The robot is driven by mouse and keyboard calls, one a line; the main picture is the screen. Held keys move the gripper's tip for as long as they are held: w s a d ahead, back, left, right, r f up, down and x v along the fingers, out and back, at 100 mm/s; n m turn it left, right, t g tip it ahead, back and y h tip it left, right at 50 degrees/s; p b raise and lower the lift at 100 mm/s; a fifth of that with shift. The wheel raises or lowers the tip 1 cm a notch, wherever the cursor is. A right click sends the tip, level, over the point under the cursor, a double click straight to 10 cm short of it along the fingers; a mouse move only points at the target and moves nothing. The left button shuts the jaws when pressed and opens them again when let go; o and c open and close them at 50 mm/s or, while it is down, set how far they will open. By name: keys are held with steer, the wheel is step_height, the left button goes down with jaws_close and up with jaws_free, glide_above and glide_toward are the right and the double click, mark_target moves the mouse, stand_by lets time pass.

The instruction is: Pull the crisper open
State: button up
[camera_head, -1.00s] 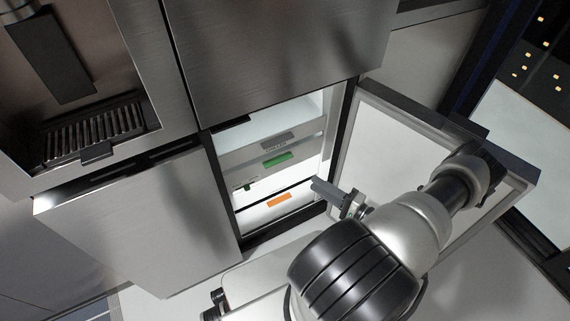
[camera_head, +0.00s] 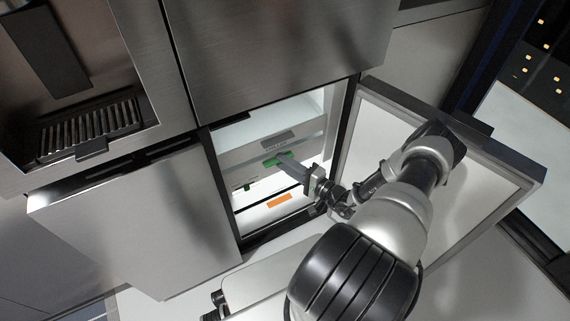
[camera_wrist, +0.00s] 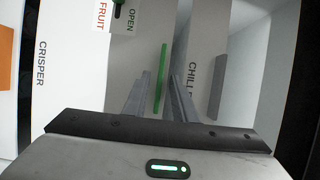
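The crisper (camera_head: 238,178) is the middle drawer inside the open fridge compartment, with a green handle (camera_head: 270,162). Its front looks flush with its neighbours. In the wrist view the lettering CRISPER stands on its pale front (camera_wrist: 75,65), and the green handle (camera_wrist: 161,78) is an upright bar. My gripper (camera_head: 283,161) reaches into the compartment and partly covers the handle. In the wrist view my gripper (camera_wrist: 159,88) is open, its fingers apart on either side of the green handle. I cannot tell whether they touch it.
Above is the chiller drawer with a grey handle (camera_head: 277,141); below is a drawer with an orange handle (camera_head: 279,200). A small slider marked FRUIT and OPEN (camera_wrist: 119,10) is on the crisper's front. The fridge door (camera_head: 365,93) stands open at right, close to my arm.

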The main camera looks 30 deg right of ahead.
jaws_close()
stand_by(1.4)
